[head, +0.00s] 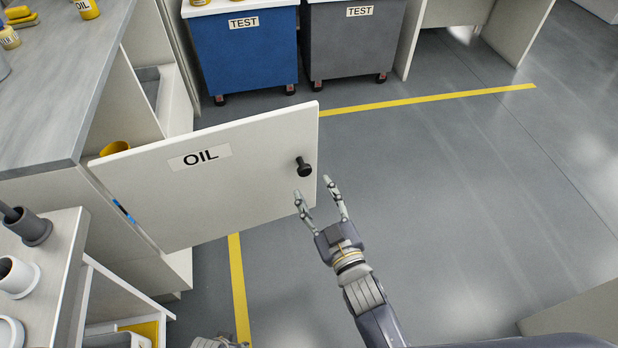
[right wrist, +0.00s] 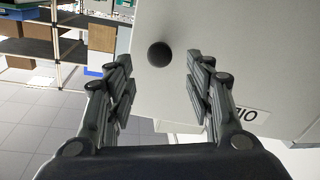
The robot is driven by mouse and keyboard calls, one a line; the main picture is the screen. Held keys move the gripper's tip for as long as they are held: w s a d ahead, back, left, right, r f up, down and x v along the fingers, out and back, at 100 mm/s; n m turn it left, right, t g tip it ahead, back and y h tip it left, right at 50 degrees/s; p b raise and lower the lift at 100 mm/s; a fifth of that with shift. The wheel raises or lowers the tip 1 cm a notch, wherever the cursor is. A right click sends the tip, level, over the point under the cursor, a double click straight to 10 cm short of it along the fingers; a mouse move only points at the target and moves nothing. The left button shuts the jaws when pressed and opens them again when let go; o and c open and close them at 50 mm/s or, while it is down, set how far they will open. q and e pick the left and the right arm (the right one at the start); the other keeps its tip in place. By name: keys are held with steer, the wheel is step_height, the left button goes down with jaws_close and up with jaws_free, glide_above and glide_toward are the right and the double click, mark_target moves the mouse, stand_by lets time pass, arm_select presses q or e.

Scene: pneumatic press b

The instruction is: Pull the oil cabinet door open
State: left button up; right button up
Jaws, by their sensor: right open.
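The white oil cabinet door (head: 225,200), labelled OIL, stands swung out from the cabinet (head: 165,130), with part of the inside showing behind it. Its black round knob (head: 304,167) is near the free edge. My right gripper (head: 312,187) is open and empty, just below and right of the knob in the head view. In the right wrist view the knob (right wrist: 159,53) appears between the open fingers, beyond their tips, with no visible contact. A small part of my left gripper (head: 218,342) shows at the bottom edge; its fingers are mostly cut off.
A grey worktop (head: 60,100) is above the cabinet. A shelf with cups (head: 30,225) is at lower left. The floor (head: 450,190) to the right is clear.

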steer(key=v, duration=0.4)
